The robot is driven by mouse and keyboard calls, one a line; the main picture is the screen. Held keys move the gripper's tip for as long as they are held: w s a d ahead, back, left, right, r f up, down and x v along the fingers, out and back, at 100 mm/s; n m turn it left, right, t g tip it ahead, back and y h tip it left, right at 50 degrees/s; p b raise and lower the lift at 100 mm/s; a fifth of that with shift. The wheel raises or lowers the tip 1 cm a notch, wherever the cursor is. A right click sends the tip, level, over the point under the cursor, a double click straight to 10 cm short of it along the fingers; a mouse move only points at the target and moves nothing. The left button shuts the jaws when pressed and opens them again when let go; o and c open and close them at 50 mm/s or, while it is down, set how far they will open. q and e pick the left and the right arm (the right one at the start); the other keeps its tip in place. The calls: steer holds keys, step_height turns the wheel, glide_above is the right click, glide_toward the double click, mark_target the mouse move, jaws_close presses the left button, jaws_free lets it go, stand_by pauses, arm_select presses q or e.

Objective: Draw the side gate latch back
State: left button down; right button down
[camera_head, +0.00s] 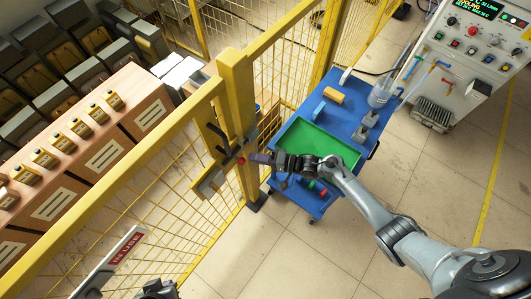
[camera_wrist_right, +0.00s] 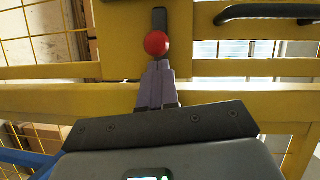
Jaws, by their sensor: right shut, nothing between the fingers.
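The yellow mesh side gate (camera_head: 150,150) stands beside a thick yellow post (camera_head: 238,110). The latch shows as a red ball knob (camera_head: 241,161) on a dark bar near the post. In the right wrist view the knob (camera_wrist_right: 157,43) sits just beyond my fingertips, at the lower end of the dark bar (camera_wrist_right: 159,18). My right gripper (camera_head: 254,157) is shut and empty, its purple-grey fingers (camera_wrist_right: 157,78) together and pointing at the knob. I cannot tell whether they touch it. A dark end of my left gripper (camera_head: 158,290) shows at the bottom edge, mostly cut off.
A black gate handle (camera_head: 218,140) is close to the knob. A blue cart (camera_head: 350,105) with a green tray (camera_head: 315,145) stands right of the post, partly under my right arm. A control cabinet (camera_head: 475,65) is at the upper right. The floor at lower middle is clear.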

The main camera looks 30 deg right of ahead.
steer(key=shift+a, duration=0.35)
steer(key=s+a+p, duration=0.3)
steer(key=a, duration=0.3)
stand_by(0.3)
